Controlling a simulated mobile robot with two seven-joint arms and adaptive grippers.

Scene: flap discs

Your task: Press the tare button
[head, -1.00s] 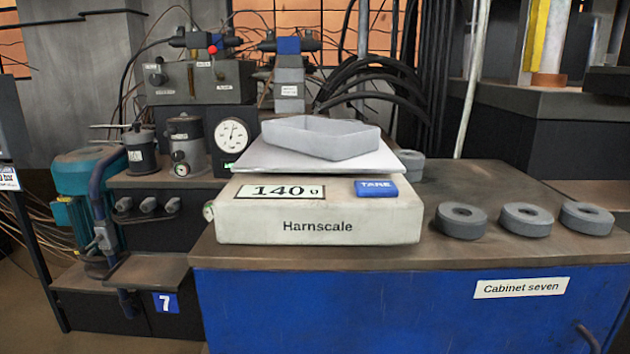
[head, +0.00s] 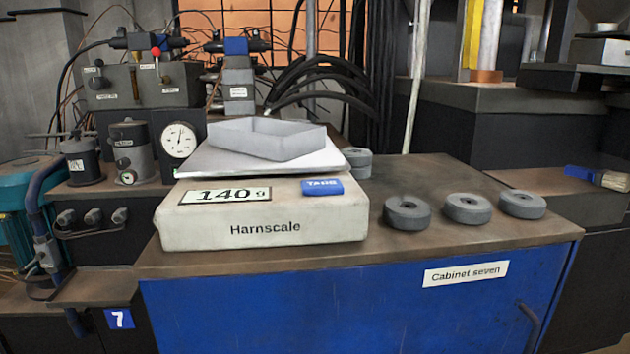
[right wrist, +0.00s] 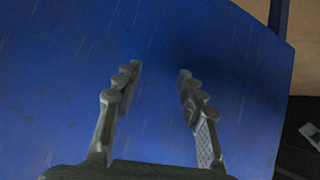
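The Harnscale weighing scale (head: 200,225) stands on top of the blue cabinet, near its left end. Its display (head: 225,194) reads 140 g. The blue tare button (head: 322,187) is on the scale's front at the right of the display. A grey open tray (head: 266,139) sits on the scale's plate (head: 215,164). My right gripper (right wrist: 158,72) shows in the right wrist view with its two fingers apart and nothing between them, in front of a blue surface that looks like the cabinet's front. My left gripper is in no view.
Several grey flap discs (head: 467,208) lie on the cabinet top (head: 425,180) right of the scale, with more (head: 357,162) behind it. A gauge (head: 179,140) and valves stand at the left. A blue-handled brush (head: 598,177) lies at the far right.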

